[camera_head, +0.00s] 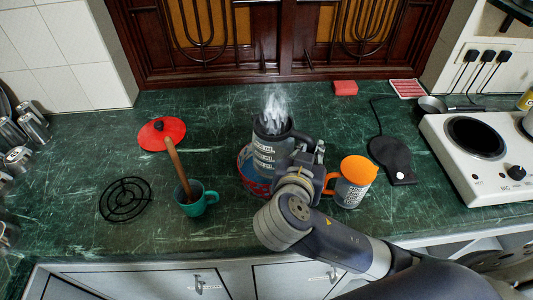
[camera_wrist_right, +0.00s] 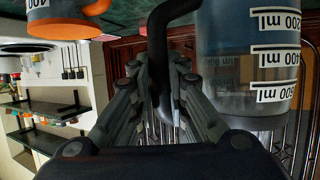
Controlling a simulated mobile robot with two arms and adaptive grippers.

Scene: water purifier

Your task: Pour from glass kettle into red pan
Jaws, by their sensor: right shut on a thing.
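The glass kettle (camera_head: 264,152), a clear jug with white ml markings and a dark handle, is held up at the middle of the counter, with pale steam above it. In the right wrist view the kettle (camera_wrist_right: 245,75) fills the upper right. My right gripper (camera_head: 308,158) is shut on its handle, which also shows between the fingers in the right wrist view (camera_wrist_right: 160,75). A red and blue pan (camera_head: 249,180) shows partly below and left of the kettle; the kettle and my arm hide much of it. I cannot tell whether they touch. My left gripper is not in view.
An orange-lidded jug (camera_head: 350,186) stands close right of my right gripper. A white stove (camera_head: 490,160) stands right. A black base (camera_head: 392,160) lies between.

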